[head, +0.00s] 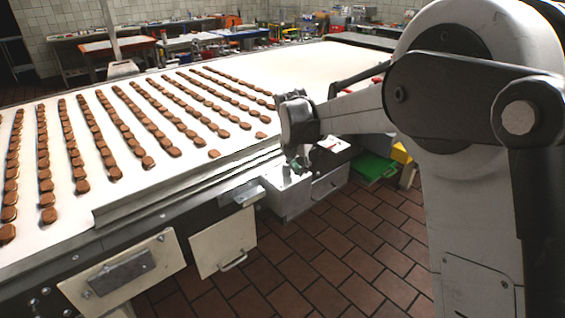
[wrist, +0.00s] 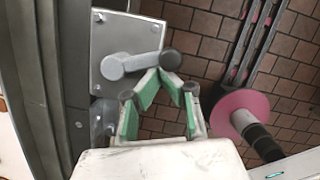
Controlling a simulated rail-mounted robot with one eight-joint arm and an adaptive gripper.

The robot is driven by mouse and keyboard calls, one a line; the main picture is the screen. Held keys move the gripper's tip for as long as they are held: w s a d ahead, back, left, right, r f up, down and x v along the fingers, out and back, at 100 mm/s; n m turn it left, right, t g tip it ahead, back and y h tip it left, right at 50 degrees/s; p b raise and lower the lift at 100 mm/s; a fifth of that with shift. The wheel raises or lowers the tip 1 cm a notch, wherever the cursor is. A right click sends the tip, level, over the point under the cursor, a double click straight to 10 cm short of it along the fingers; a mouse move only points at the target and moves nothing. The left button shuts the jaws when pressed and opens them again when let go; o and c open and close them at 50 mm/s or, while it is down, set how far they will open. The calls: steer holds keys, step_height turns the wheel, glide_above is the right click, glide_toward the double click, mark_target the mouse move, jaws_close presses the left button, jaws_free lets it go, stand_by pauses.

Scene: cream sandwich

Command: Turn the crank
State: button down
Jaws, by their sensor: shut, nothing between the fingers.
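The crank (wrist: 138,64) shows in the wrist view on a grey metal plate (wrist: 120,30). Its round hub (wrist: 113,68) is at the left and its arm runs right to a dark round knob (wrist: 170,60). My gripper (wrist: 163,74) has green-padded fingers that come together at the tips, with nothing between them. The tips are right at the knob's lower edge; I cannot tell whether they touch it. In the head view my gripper (head: 300,163) is low beside the conveyor's near right side, and the crank cannot be made out there.
A wide conveyor (head: 300,75) carries rows of brown biscuits (head: 120,120). A metal box (head: 290,198) sits below my gripper. A green crate (head: 373,167) lies on the tiled floor (head: 330,245). A pink disc (wrist: 243,113) with a dark rod is right of my gripper.

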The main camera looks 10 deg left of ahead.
steer(key=shift+w+d, duration=0.25)
steer(key=shift+w, duration=0.15)
steer(key=shift+w, duration=0.1)
stand_by(0.3)
